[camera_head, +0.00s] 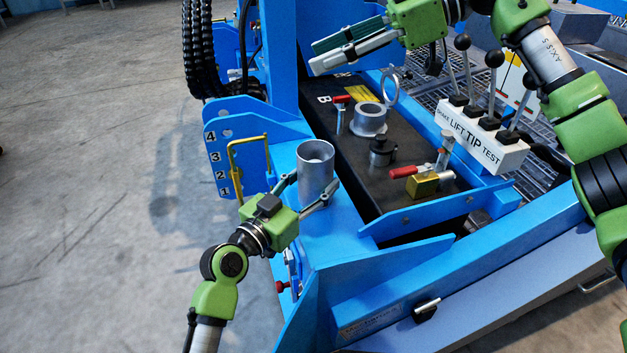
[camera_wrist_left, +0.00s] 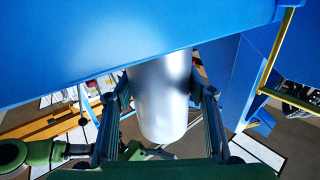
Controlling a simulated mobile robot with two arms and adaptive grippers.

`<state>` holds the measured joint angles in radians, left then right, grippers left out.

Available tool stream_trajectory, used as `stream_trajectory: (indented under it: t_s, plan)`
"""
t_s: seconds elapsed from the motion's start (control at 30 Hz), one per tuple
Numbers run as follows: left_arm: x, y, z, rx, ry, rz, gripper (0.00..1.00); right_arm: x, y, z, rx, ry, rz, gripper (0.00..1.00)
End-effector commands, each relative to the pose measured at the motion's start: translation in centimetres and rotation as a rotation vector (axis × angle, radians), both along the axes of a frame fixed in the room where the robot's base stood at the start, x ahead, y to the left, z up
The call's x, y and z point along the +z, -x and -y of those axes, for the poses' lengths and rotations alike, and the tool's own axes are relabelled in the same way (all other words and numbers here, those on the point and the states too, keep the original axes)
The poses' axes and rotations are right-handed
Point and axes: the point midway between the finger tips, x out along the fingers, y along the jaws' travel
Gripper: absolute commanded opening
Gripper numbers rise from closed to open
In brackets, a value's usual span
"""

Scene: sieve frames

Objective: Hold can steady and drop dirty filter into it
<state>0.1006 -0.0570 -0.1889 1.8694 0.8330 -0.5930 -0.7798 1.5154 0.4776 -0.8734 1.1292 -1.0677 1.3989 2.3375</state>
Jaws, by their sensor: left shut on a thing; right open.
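The can (camera_head: 316,172), a plain silver cylinder with an open top, stands upright on a blue ledge. My left gripper (camera_head: 314,184) has one finger on each side of it and is shut on it. In the left wrist view the can (camera_wrist_left: 162,95) sits between both fingers, against the blue surface. My right gripper (camera_head: 317,58) is open and empty, high above the far end of the black deck. I cannot pick out the dirty filter for sure; the can's inside is shaded and its bottom is hidden.
A grey round housing (camera_head: 368,121) with an upright ring (camera_head: 390,86), a dark knobbed cylinder (camera_head: 382,152), and a brass block with a red handle (camera_head: 422,184) are on the black deck. Levers (camera_head: 484,132) stand at right. A yellow bar (camera_head: 236,165) rises left of the can.

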Motion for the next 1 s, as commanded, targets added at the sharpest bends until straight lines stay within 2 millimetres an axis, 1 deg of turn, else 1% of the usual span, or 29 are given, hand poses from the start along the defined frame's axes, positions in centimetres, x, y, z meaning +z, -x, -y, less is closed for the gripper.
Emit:
stream_trajectory:
  t_s: [0.03,0.07,0.1,0.13,0.47,0.57,0.67,1.0]
  plan:
    - [0.0,0.0,0.0,0.0,0.0,0.0,0.0,0.0,0.0,0.0,0.0,0.0,0.0,0.45]
    - [0.0,0.0,0.0,0.0,0.0,0.0,0.53,0.0,0.0,0.0,0.0,0.0,0.0,0.45]
    - [0.0,0.0,0.0,0.0,0.0,0.0,0.63,0.0,0.0,0.0,0.0,0.0,0.0,0.45]
    - [0.0,0.0,0.0,0.0,0.0,0.0,0.7,0.0,0.0,0.0,0.0,0.0,0.0,0.45]
    - [0.0,0.0,0.0,0.0,0.0,0.0,0.7,0.0,0.0,0.0,0.0,0.0,0.0,0.45]
    - [-0.1,0.5,-0.4,0.001,-0.001,-0.001,0.7,0.0,0.0,0.0,0.0,0.0,0.0,0.45]
    - [-0.1,1.6,-1.2,0.002,-0.004,0.001,0.7,0.0,0.0,0.0,0.0,0.0,0.0,0.45]
    - [-0.2,7.4,-5.3,-0.001,-0.004,-0.002,0.7,0.0,0.0,0.0,0.0,0.0,0.0,0.45]
